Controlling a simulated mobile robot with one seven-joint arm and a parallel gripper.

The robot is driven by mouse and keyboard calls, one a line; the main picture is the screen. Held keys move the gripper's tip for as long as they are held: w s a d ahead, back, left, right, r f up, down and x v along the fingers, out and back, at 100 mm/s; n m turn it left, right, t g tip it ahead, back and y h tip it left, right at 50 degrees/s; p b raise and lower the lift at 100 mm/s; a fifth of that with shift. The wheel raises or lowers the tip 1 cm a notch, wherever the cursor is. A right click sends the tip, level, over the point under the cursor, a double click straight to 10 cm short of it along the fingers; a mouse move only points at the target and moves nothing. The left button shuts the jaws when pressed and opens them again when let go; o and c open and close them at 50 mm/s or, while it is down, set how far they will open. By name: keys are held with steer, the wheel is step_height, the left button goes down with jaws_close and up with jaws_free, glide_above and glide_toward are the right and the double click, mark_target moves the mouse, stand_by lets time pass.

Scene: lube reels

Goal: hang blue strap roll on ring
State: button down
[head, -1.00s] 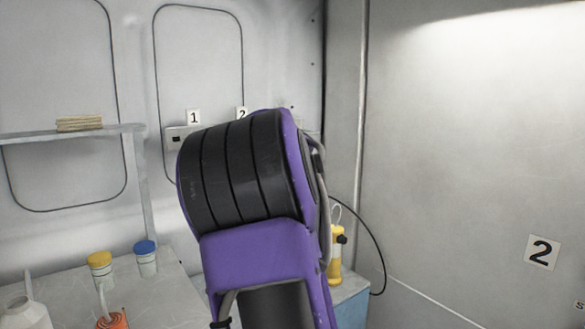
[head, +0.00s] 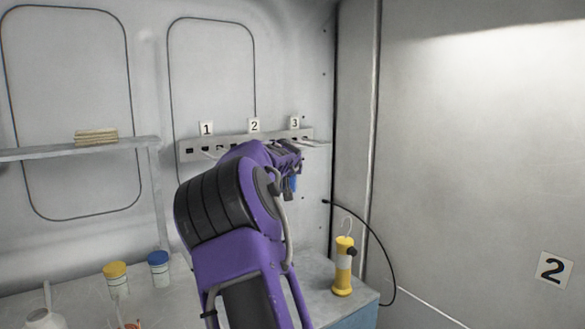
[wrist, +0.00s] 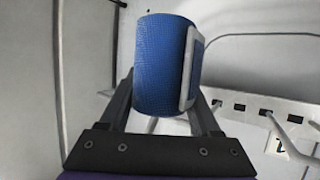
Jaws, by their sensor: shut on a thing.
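The blue strap roll (wrist: 160,65) is held between the two fingers of my gripper (wrist: 165,88) in the wrist view. It is a blue woven band with a pale grey piece on its right side. In the head view my gripper (head: 288,158) is in front of the right part of the wall rack (head: 192,153), and a small bit of blue shows below it. No ring can be made out clearly. In the wrist view the rack (wrist: 255,103) is to the right of the roll, with pale rods (wrist: 292,140) sticking out of it.
Labels 1 (head: 206,128), 2 (head: 254,125) and 3 (head: 294,122) stand above the rack. A yellow lamp-like item with a hook (head: 343,268) stands on the worktop. Yellow-lidded (head: 116,280) and blue-lidded (head: 159,268) jars stand at left. A shelf (head: 110,146) is on the left wall.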

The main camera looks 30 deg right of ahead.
steer(key=w+f+p, duration=0.3)
steer(key=w, duration=0.3)
steer(key=shift+w+p, duration=0.15)
steer(key=shift+p, duration=0.15)
stand_by(0.5)
jaws_free()
stand_by(0.4)
steer(key=shift+p+v, duration=0.55)
steer(key=shift+v, duration=8.2)
